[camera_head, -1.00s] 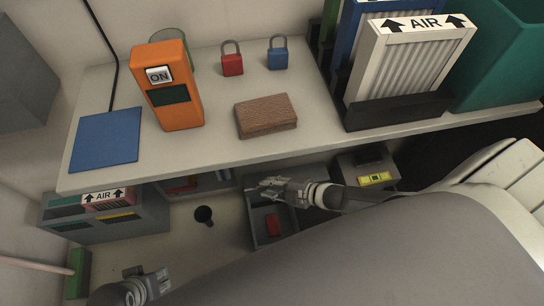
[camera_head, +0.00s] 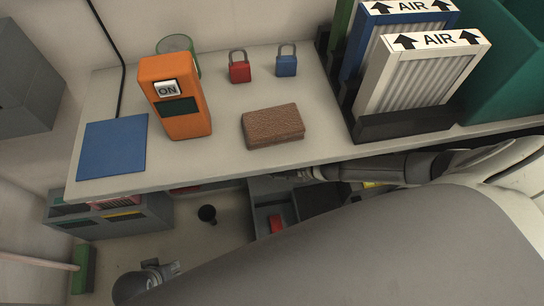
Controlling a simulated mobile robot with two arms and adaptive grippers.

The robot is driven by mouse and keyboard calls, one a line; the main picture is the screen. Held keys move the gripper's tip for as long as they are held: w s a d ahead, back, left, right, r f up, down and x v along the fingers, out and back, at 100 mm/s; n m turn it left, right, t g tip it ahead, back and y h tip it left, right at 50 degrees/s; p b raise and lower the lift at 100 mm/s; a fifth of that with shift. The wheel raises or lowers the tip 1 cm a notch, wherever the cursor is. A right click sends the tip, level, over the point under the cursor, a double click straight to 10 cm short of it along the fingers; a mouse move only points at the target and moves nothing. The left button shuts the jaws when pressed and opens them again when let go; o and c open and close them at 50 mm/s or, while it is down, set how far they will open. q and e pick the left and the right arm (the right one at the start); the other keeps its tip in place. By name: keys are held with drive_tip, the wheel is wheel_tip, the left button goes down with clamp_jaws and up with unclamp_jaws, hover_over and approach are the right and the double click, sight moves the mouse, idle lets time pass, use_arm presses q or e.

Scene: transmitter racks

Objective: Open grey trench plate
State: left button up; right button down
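I cannot pick out a grey trench plate for certain. Below the bench, a grey open-topped box (camera_head: 259,226) on the floor holds a small red item (camera_head: 276,223); a dark flat panel (camera_head: 320,201) lies beside it, partly hidden by my arm. My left gripper (camera_head: 167,268) is low at the left, above the floor and apart from the box; its small fingers do not show whether they are open. My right gripper (camera_head: 308,173) is at the bench's front edge, above the back of the box, mostly hidden, so its opening cannot be told.
The bench (camera_head: 215,165) overhangs the floor. On it are an orange device (camera_head: 176,97), a brown block (camera_head: 272,126), red (camera_head: 240,71) and blue (camera_head: 286,65) padlocks and air filters (camera_head: 420,75). A dark cup (camera_head: 207,214) and a green broom (camera_head: 83,268) are on the floor.

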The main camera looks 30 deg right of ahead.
drive_tip(key=shift+s+f, duration=0.25)
drive_tip(key=shift+f, duration=0.05)
drive_tip(key=c, duration=1.6)
unclamp_jaws()
drive_tip(key=shift+o, duration=0.2)
drive_tip(key=shift+w+a+f, duration=0.1)
drive_tip(key=shift+w+r, duration=0.1)
drive_tip(key=shift+r, duration=0.1)
drive_tip(key=v, duration=1.2)
drive_tip(key=shift+w, duration=0.1)
